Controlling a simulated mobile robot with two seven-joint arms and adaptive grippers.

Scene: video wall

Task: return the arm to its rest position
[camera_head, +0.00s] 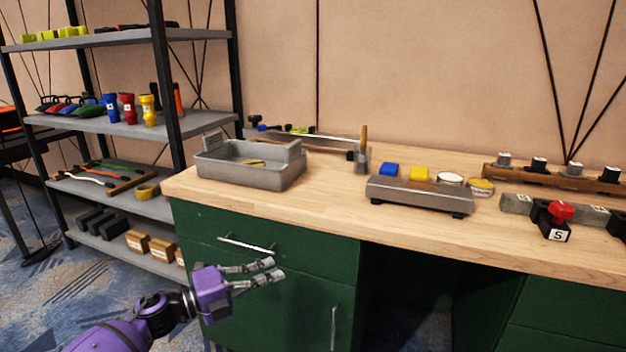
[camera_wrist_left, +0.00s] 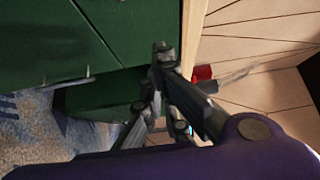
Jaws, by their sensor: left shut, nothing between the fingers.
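My left arm comes in from the lower left in the head view, purple and black. My left gripper (camera_head: 272,270) is in front of the green cabinet (camera_head: 290,300), below the wooden worktop's edge and close to the drawer handle (camera_head: 247,244). I cannot tell whether it touches the cabinet. Its fingers are shut with nothing between them. In the left wrist view the fingers (camera_wrist_left: 160,55) show close up, with green cabinet fronts to the left. My right gripper is not in view.
A grey bin (camera_head: 250,176) stands on the worktop (camera_head: 330,205) at left. A block with a red knob (camera_head: 560,212) is at right. A loaded shelf unit (camera_head: 95,122) stands at left.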

